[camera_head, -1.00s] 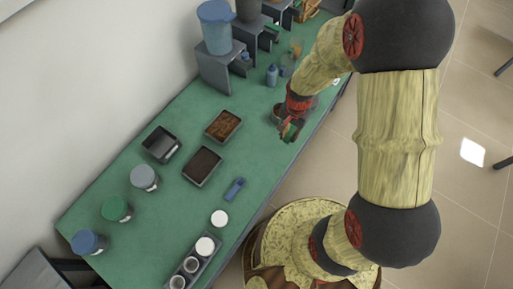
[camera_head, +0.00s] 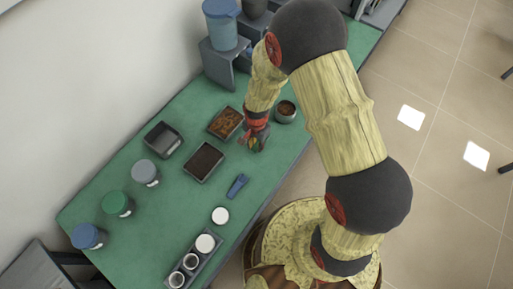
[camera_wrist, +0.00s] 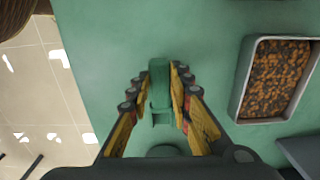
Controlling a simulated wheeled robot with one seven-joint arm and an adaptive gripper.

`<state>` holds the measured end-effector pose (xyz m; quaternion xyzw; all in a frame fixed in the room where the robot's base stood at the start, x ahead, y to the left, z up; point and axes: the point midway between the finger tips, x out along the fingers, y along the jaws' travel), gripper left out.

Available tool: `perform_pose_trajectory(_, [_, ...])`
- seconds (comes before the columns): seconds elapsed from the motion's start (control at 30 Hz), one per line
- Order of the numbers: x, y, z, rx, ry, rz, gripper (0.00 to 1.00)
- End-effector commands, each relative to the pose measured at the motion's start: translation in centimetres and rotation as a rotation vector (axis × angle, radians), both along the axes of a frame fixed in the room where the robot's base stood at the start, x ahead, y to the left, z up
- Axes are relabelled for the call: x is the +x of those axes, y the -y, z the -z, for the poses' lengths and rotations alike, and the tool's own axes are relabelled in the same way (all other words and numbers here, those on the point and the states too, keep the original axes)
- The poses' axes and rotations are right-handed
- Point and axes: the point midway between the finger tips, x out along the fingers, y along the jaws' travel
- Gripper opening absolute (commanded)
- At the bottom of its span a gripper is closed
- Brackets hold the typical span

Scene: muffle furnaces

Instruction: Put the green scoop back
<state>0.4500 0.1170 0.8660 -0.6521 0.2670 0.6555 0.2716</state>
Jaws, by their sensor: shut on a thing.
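My gripper (camera_head: 253,144) hangs over the green table beside the two filled trays in the head view. In the wrist view my gripper (camera_wrist: 159,82) is shut on the green scoop (camera_wrist: 160,85), which lies between the two fingers. Part of the scoop's lower end is hidden by the gripper body. In the head view only a small bit of green shows at the fingertips. A jar with a green lid (camera_head: 116,202) stands at the table's left, between a grey-lidded jar (camera_head: 144,171) and a blue-lidded jar (camera_head: 87,237).
A tray of brown pellets (camera_head: 213,132), a dark-filled tray (camera_head: 190,175) and an empty tray (camera_head: 148,147) lie left of my gripper. A blue scoop (camera_head: 236,186) and white lid (camera_head: 220,216) lie nearer the front edge. A bowl (camera_head: 287,118) stands behind my arm.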

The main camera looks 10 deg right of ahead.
Motion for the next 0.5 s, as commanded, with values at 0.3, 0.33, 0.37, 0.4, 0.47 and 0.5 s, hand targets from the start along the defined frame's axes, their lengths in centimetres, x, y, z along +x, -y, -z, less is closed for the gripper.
perform_pose_trajectory(0.3, [0.0, 0.1, 3.0, 0.0, -0.001, 0.0, 0.0])
perform_pose_trajectory(0.33, [-0.1, 0.1, 3.0, 0.0, -0.001, 0.0, 0.0])
perform_pose_trajectory(0.37, [-0.1, 0.1, 3.0, 0.0, -0.001, 0.0, 0.0])
perform_pose_trajectory(0.4, [-0.1, 0.1, 3.0, 0.0, -0.001, 0.0, 0.0])
perform_pose_trajectory(0.47, [-0.1, 0.1, 3.0, 0.0, -0.001, 0.0, 0.0])
perform_pose_trajectory(0.5, [-0.1, 0.1, 3.1, 0.0, -0.001, 0.0, 0.0])
